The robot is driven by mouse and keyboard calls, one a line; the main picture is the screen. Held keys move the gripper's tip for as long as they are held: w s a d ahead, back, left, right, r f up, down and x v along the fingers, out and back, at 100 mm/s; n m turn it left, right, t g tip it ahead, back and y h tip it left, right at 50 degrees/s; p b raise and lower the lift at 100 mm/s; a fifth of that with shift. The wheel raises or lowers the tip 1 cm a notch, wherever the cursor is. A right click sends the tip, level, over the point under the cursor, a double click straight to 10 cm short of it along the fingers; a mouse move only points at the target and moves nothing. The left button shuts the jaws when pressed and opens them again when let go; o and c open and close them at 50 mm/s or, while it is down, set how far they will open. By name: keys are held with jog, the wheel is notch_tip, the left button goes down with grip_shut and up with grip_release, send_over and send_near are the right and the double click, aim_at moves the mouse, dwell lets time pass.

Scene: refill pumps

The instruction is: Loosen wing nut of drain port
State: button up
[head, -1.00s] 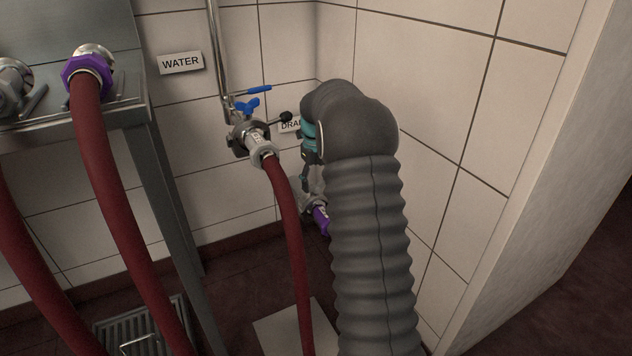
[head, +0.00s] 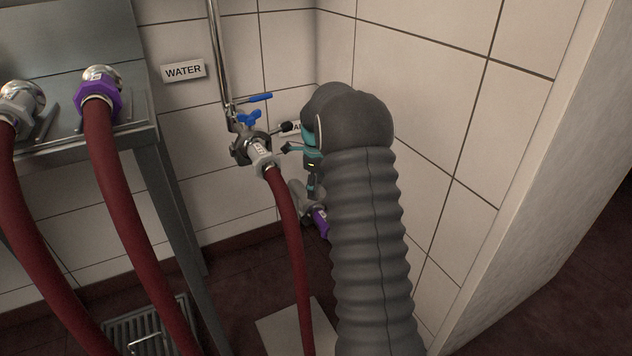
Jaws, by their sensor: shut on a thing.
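The drain port (head: 305,197) is a low grey metal fitting near the wall corner, with a purple hose coupling (head: 320,222) on its end. My arm, in a grey ribbed sleeve, covers the right side of it. My gripper (head: 312,188), teal and dark, points down at the top of the port from under the bent wrist. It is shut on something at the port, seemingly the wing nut. The nut itself and the fingertips' contact are too small and partly hidden to make out.
The water valve (head: 256,146), with blue handles and a black-knobbed lever, sits close left of my gripper. A red hose (head: 291,230) hangs from it. The tiled side wall (head: 450,120) is close at right.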

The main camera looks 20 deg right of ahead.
jog(key=n+p, duration=0.1)
jog(key=n, duration=0.2)
jog(key=shift+n, duration=0.3)
jog(key=n+p, duration=0.1)
jog(key=n, duration=0.2)
jog(key=shift+n+p, duration=0.3)
jog(key=shift+p, duration=0.05)
jog(key=n+p, duration=0.1)
jog(key=n, duration=0.5)
jog(key=n+p, duration=0.1)
jog(key=n, duration=0.6)
jog(key=shift+n, duration=0.3)
jog(key=n+p, duration=0.1)
jog(key=n, duration=0.5)
jog(key=shift+f+n, duration=0.1)
jog(key=shift+n, duration=0.2)
jog(key=o, duration=1.2)
jog(key=shift+c, duration=0.2)
